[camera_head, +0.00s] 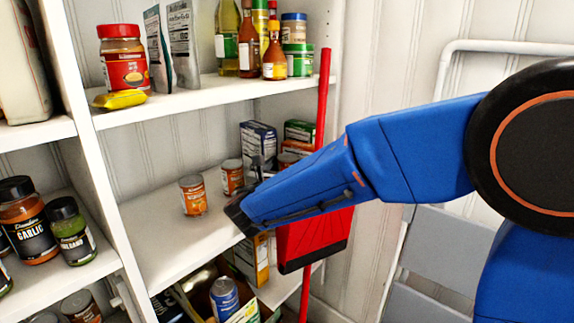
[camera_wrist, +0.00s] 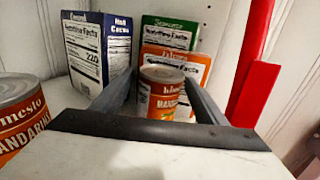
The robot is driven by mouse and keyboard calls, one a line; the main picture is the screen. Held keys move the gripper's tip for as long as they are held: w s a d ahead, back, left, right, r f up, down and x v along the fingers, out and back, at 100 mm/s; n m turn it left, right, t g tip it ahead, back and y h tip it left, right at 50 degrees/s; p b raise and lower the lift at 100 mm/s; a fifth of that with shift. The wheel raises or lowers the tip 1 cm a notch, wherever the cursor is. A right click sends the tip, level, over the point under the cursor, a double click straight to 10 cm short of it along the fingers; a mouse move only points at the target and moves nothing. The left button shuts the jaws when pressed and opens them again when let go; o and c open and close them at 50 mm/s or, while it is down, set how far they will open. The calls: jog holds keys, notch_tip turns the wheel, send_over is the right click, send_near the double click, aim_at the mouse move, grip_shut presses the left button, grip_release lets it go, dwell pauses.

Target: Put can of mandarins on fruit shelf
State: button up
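Two orange-labelled mandarin cans stand upright on the middle shelf: a nearer one (camera_head: 193,196) and one further back (camera_head: 232,177). In the wrist view the nearer can (camera_wrist: 20,118) is cut off at the left edge. In the head view my gripper (camera_head: 254,180) reaches in from the right at the shelf's front, largely hidden by my own wrist. Which shelf is the fruit shelf is not marked.
Boxes, among them a blue one (camera_head: 258,138) and an orange one (camera_wrist: 176,62), stand behind the further can. Jars and bottles fill the upper shelf (camera_head: 190,98). The middle shelf's left front (camera_head: 150,230) is bare.

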jog(key=shift+r, duration=0.25)
jog(key=v, duration=1.2)
jog(key=shift+r, duration=0.35)
